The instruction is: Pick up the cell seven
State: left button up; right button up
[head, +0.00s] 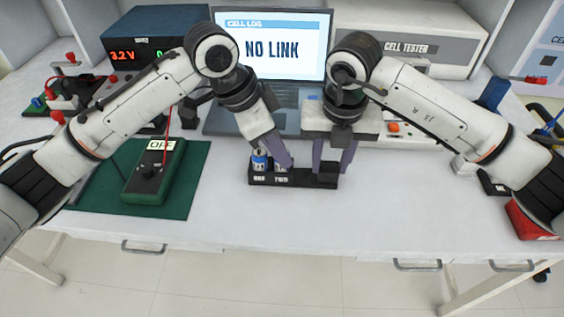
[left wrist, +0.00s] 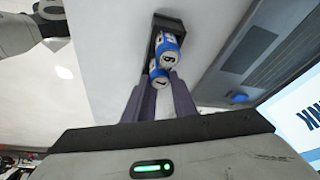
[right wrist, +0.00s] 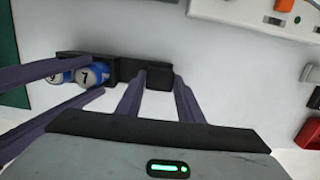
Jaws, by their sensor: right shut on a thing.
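The black rack (head: 310,181) labelled ONE and TWO stands on the white table. Blue-and-white cell seven (right wrist: 96,73) is in the rack's right-hand labelled slot. My left gripper (head: 282,160) is at slot two, hiding part of cell seven in the head view. In the left wrist view its open fingers stand either side of cell seven (left wrist: 160,78). My right gripper (head: 333,168) is shut on the bare right end of the rack, which shows between its fingers (right wrist: 158,79).
A laptop (head: 275,50) reading NO LINK and a cell tester (head: 405,47) stand behind. A green meter (head: 155,178) marked OFF lies on a green mat (head: 190,170) at left. A red object (head: 530,222) is at far right. The front table strip is clear.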

pick_arm(q)
jog(key=shift+r, duration=0.1)
grip_shut()
jog(key=shift+r, duration=0.2)
notch_tip(320, 180, up, 18)
jog(key=shift+f, duration=0.25)
pick_arm(e)
jog(key=shift+f, duration=0.1)
dwell(0.8)
dwell(0.4)
jog(key=o, duration=1.1)
jog(key=shift+c, duration=0.2)
jog(key=shift+o, duration=0.5)
